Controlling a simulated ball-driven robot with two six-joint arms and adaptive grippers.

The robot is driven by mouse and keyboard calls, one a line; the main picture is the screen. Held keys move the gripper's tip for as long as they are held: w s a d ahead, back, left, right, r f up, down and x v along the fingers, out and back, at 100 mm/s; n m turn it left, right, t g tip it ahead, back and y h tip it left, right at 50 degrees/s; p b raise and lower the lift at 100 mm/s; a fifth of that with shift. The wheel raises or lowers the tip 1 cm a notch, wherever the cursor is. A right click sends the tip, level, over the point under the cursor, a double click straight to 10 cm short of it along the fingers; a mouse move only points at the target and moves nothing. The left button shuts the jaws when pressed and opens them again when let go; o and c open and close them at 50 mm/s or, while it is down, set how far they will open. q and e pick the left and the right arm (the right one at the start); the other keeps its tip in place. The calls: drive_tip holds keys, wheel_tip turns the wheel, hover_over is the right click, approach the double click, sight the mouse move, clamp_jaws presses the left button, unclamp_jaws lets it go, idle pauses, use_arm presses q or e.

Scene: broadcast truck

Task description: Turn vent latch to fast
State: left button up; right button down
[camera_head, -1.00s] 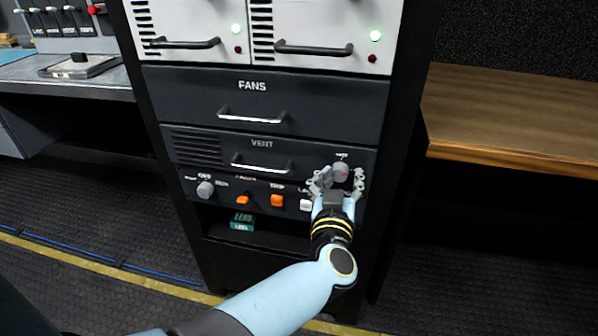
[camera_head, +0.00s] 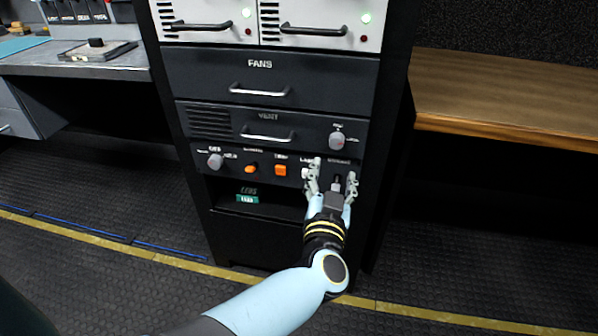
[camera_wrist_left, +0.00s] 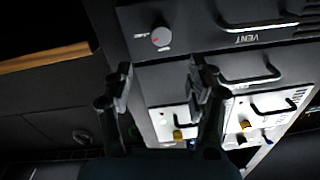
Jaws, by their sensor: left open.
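The vent latch (camera_head: 337,140) is a round grey knob at the right end of the dark VENT drawer (camera_head: 215,117). Small labels above it and to its right are too blurred to read. In the left wrist view the knob (camera_wrist_left: 161,37) appears upside down with a small red mark; which label it points to is unclear. My left gripper (camera_head: 332,175) is open and empty, below the knob and apart from it, in front of the lower switch panel. Its two fingers (camera_wrist_left: 160,80) stand wide apart in the left wrist view. My right gripper is not in view.
The FANS drawer (camera_head: 300,83) is above, with a bar handle. The lower panel has another grey knob (camera_head: 215,161) and orange switches (camera_head: 281,170). A wooden desk (camera_head: 500,95) stands at right and a grey counter (camera_head: 75,62) at left.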

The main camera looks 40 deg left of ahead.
use_arm(q)
drive_tip(key=s+d+f+m+g+h+b, duration=0.1)
drive_tip(key=s+f+h, duration=0.3)
drive_tip(key=f, duration=0.9)
drive_tip(key=s+d+f+m+g+h+b, duration=0.1)
drive_tip(key=s+d+f+m+g+h, duration=0.2)
drive_tip(key=s+f, duration=0.6)
wheel_tip(320, 180, down, 4)
drive_tip(key=shift+s+d+f+m+h, duration=0.15)
drive_tip(key=shift+s+d+m+h, duration=0.2)
drive_tip(key=shift+h, duration=0.35)
drive_tip(key=shift+a, duration=0.1)
